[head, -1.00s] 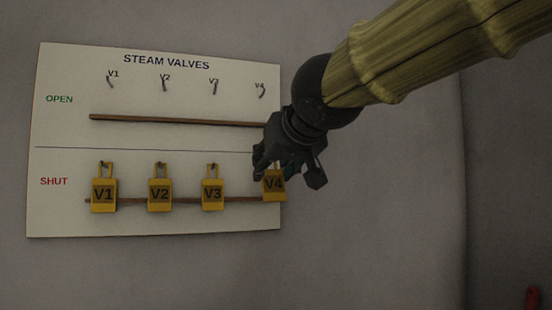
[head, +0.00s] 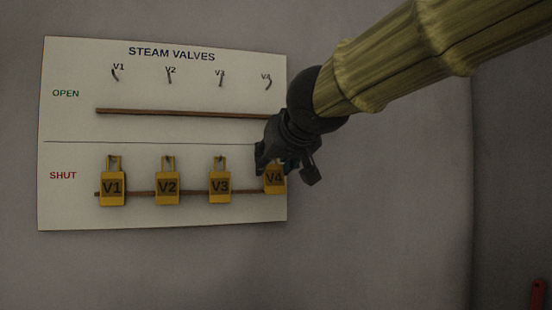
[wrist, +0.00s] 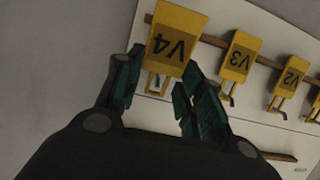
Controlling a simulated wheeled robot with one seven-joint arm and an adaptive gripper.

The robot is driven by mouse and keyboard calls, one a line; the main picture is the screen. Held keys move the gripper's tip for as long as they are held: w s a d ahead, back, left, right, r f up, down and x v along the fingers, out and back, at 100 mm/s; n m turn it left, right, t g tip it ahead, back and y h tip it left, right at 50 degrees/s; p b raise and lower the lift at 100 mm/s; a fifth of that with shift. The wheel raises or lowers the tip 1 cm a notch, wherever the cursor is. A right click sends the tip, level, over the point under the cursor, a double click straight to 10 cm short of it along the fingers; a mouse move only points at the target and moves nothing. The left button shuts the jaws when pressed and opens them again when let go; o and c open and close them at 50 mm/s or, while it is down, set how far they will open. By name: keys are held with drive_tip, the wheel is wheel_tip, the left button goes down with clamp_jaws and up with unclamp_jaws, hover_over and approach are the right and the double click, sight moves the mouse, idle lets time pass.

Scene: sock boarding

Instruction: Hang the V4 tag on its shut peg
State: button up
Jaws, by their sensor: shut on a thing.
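The yellow V4 tag (head: 275,180) is at the right end of the SHUT row, upright, by the board's right edge. My gripper (head: 277,163) is shut on its upper part, and the fingers cover its top in the head view. In the wrist view the V4 tag (wrist: 175,35) sits upside down between my two green-padded fingers (wrist: 160,65), with its loop toward the palm. The V4 shut peg is hidden behind my gripper in the head view. I cannot tell whether the loop is around the peg.
The white STEAM VALVES board (head: 75,215) is on a grey wall. The V1 (head: 112,188), V2 (head: 167,187) and V3 (head: 220,186) tags hang on SHUT pegs. The OPEN hooks above are empty. Brown rails (head: 180,112) cross the board.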

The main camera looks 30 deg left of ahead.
drive_tip(key=shift+b+x, duration=0.4)
drive_tip(key=shift+x, duration=0.55)
drive_tip(key=shift+s+f, duration=0.1)
drive_tip(key=shift+f, duration=0.1)
drive_tip(key=o, duration=0.8)
drive_tip(key=shift+d, duration=0.1)
drive_tip(key=v, duration=1.2)
